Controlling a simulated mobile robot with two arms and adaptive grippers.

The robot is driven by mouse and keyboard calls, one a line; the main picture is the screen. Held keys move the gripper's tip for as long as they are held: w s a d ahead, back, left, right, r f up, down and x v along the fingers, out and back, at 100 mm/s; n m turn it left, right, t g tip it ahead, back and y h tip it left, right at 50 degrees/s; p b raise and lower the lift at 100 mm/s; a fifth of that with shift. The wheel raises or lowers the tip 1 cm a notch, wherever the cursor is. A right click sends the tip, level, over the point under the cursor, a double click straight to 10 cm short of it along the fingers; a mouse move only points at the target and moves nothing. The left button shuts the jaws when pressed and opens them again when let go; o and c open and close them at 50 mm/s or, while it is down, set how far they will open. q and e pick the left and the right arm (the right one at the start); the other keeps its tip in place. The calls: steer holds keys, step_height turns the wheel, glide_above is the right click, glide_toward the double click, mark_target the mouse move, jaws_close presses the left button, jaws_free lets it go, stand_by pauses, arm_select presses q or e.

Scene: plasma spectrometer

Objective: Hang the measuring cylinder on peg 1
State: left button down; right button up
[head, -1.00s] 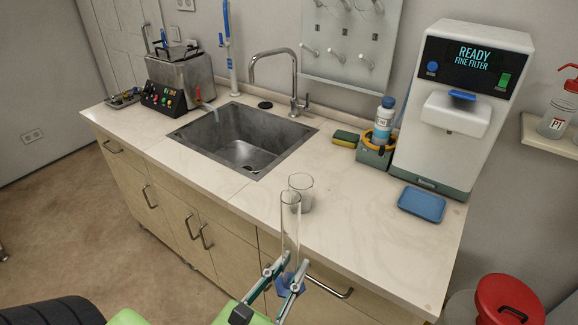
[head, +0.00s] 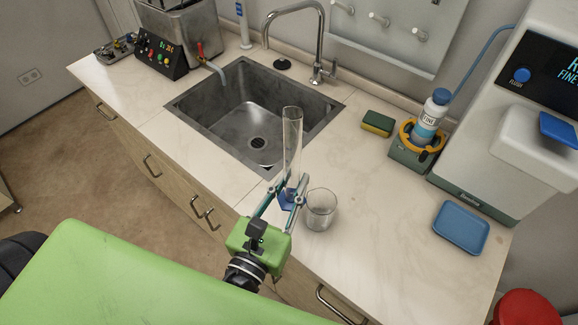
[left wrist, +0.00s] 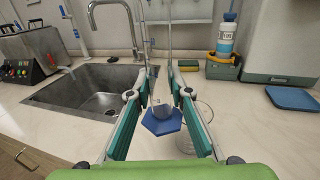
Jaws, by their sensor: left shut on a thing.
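The measuring cylinder (head: 292,140) is a clear upright tube with a blue hexagonal foot. My left gripper (head: 288,190) is shut on it low down, just above the foot, at the counter's front part near the sink. In the left wrist view the blue foot (left wrist: 162,121) shows between the fingers, and the tube is faint. Pegs (head: 380,20) stick out of the pale board (head: 440,30) on the back wall; its upper part is cut off and I cannot read which is peg 1. My right gripper is not in view.
A glass beaker (head: 321,209) stands just right of my left gripper. The sink (head: 235,115) with its tall faucet (head: 318,50) lies behind. A sponge (head: 377,123), a bottle in a holder (head: 432,115), a white dispenser (head: 500,130) and a blue tray (head: 461,228) are to the right.

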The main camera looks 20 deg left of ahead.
arm_select(q)
steer(key=w+a+f, duration=0.1)
steer(key=w+f, duration=0.1)
steer(key=w, duration=0.1)
steer(key=w+a+f+b, duration=0.1)
steer(key=w+f, duration=0.2)
steer(key=w, duration=0.1)
steer(key=w+a+f+b, duration=0.1)
steer(key=w+f, duration=0.2)
steer(key=shift+w+f, duration=0.1)
steer(key=shift+w, duration=0.05)
steer(key=f+b, duration=0.3)
steer(key=shift+w+f, duration=0.3)
steer(key=shift+f, duration=0.1)
steer(key=shift+r, duration=0.1)
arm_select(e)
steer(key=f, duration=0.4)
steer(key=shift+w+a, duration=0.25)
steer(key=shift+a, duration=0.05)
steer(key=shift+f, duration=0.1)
arm_select(q)
steer(key=c, duration=1.8)
jaws_free()
steer(key=shift+c, duration=0.2)
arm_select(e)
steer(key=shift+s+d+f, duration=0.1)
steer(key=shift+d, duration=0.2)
